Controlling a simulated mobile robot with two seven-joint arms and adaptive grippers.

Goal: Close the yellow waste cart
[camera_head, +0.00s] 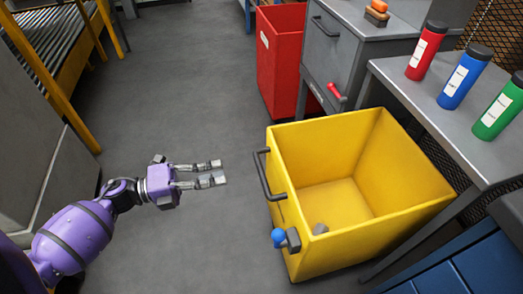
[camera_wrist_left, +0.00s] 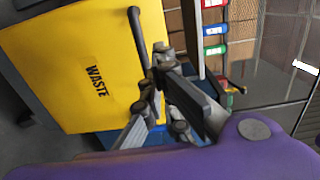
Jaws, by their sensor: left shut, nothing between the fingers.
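A blue-knobbed latch (camera_head: 280,238) sits near the front corner. In the left wrist view, the yellow face (camera_wrist_left: 75,70) bears the word WASTE and the dark handle (camera_wrist_left: 137,38) shows near my fingers. My left gripper (camera_head: 221,173) is shut and empty, left of the handle with a gap between them. My right gripper is not in view.
A red bin (camera_head: 280,60) and a grey cabinet (camera_head: 330,55) stand behind. Blue drawers (camera_head: 440,280) are front right. The floor (camera_head: 190,90) left of the cart is clear.

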